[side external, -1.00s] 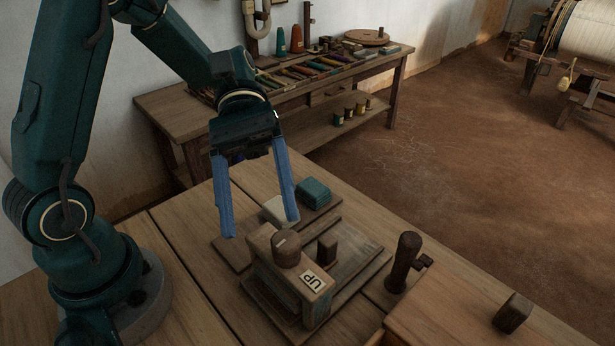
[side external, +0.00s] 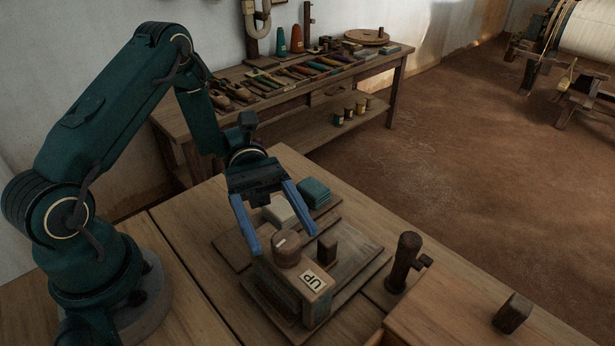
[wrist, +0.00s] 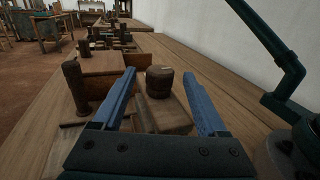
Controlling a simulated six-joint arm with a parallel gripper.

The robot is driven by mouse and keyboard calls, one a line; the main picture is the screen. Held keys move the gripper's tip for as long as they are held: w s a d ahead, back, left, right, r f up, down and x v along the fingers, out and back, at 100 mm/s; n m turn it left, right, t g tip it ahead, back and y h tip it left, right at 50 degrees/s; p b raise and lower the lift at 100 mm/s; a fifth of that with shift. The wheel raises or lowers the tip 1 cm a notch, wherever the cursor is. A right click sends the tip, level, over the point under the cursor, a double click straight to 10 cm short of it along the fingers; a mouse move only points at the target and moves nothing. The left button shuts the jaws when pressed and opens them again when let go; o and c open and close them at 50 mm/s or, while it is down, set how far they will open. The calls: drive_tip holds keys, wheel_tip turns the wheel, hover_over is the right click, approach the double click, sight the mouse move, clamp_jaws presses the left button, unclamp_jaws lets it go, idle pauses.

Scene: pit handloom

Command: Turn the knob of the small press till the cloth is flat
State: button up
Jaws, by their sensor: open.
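The small press (side external: 314,300) is a wooden block on a board, with a label reading UP on its top. Its round dark brown knob (side external: 286,250) stands on top with a pale mark. My gripper (side external: 284,242) is open, one blue finger on either side of the knob. In the wrist view the knob (wrist: 160,82) shows between the spread fingers, with a gap visible on each side. A folded teal cloth (side external: 314,190) and a cream one (side external: 280,211) lie on the board behind. I cannot tell whether cloth lies under the press or how flat it is.
A dark post (side external: 327,249) stands close to the knob on the right. An upright wooden handle (side external: 404,262) is further right, and a small wooden block (side external: 512,312) sits near the front right. A side table (side external: 300,85) with tools stands behind. The table left of the press is clear.

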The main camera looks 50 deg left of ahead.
sight(278, 233)
drive_tip(key=x, duration=0.2)
drive_tip(key=shift+s+d, duration=0.2)
drive_tip(key=shift+d, duration=0.3)
drive_tip(key=shift+n+t+h, duration=0.3)
drive_tip(key=shift+n+t, duration=0.4)
drive_tip(key=shift+t, duration=0.2)
drive_tip(key=shift+w+a+t, duration=0.1)
drive_tip(key=shift+a+t, duration=0.2)
drive_tip(key=a, duration=0.5)
drive_tip(key=shift+w, duration=0.35)
drive_tip(key=w+a+r+m+t+y, duration=0.1)
drive_tip(key=w+a+m+t+y, duration=0.2)
drive_tip(key=w+a+m+y, duration=0.6)
drive_tip(key=w+d+f+m+y, duration=0.1)
drive_tip(key=m, duration=0.1)
drive_tip(key=w+d+f+m+y, duration=0.1)
drive_tip(key=d+f+m+y, duration=0.1)
drive_tip(key=w+d+f+m+y, duration=0.1)
drive_tip(key=m, duration=0.1)
drive_tip(key=shift+w+d+f+y, duration=0.1)
drive_tip(key=shift+d+f+y, duration=0.05)
drive_tip(key=shift+d+y, duration=0.15)
drive_tip(key=shift+w+d+f+m+y, duration=0.45)
drive_tip(key=shift+w+m+y, duration=0.15)
drive_tip(key=shift+w+m, duration=0.1)
